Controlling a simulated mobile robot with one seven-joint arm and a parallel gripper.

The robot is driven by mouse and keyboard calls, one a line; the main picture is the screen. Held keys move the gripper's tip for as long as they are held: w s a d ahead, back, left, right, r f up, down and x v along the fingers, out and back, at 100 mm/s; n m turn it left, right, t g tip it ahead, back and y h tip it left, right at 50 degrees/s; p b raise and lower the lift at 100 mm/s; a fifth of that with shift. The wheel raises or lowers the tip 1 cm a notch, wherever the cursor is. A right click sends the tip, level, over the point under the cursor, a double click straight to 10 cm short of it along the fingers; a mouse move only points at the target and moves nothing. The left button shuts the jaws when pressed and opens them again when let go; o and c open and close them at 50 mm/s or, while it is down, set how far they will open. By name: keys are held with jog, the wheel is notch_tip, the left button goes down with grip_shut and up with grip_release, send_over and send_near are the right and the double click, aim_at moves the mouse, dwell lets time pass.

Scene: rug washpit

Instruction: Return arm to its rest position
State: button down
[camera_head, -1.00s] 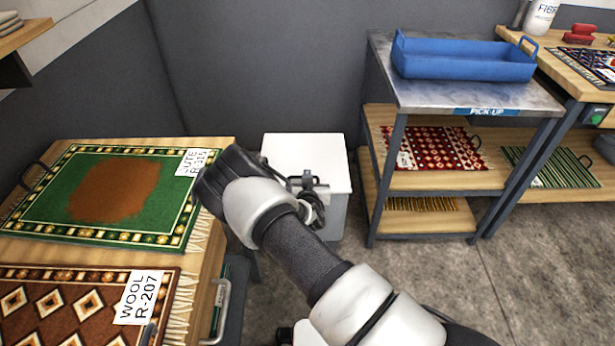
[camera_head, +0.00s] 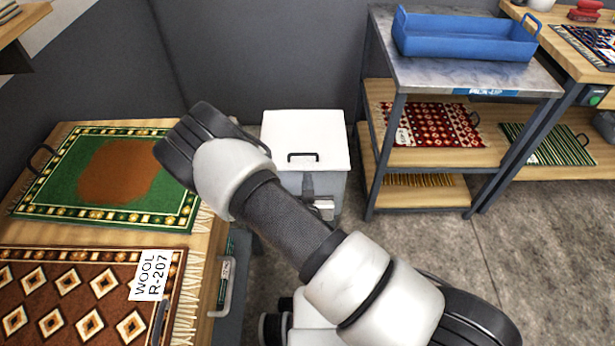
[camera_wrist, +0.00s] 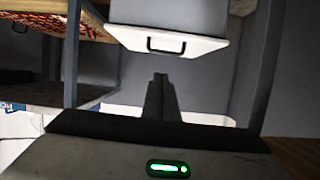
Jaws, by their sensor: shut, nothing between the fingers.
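My gripper (camera_wrist: 160,77) shows in the wrist view with its dark fingers together and nothing between them. The wrist view is upside down, and the fingers point toward the white-lidded bin (camera_wrist: 170,42), apart from anything I can make out. In the head view my arm reaches up and left from the bottom, bent at a dark joint near the rugs. Most of the hand is hidden behind the arm there; a small grey part shows in front of the bin (camera_head: 304,138).
A table at left holds a green rug (camera_head: 60,207) with a brown stain and a brown rug (camera_head: 60,325) tagged WOOL R-207. At right, a metal-topped shelf (camera_head: 450,72) carries a blue tray (camera_head: 465,42). Grey floor (camera_head: 420,250) is open between them.

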jog(key=shift+s+r, duration=0.15)
jog(key=shift+s, duration=0.05)
notch_tip(320, 180, up, 24)
jog(key=s+d+m+g+y, duration=0.1)
jog(key=s+d+m+g, duration=0.15)
jog(key=g, duration=0.35)
jog(key=s+d+r+n+g, duration=0.1)
jog(key=s+d+r, duration=0.55)
jog(key=s, duration=0.45)
jog(key=s+d+r+n+g, duration=0.1)
jog(key=s+d+r+n, duration=0.1)
jog(key=s+d+r, duration=0.5)
jog(key=s+a+r+p, duration=0.1)
jog(key=s+r+p, duration=0.1)
jog(key=r+p, duration=1)
jog(key=s+a+r+h+p, duration=0.1)
jog(key=r+p, duration=1)
jog(key=r, duration=0.1)
jog(key=shift+s+r+g+p, duration=0.3)
jog(key=shift+s+r+p, duration=0.05)
jog(key=shift+s, duration=0.05)
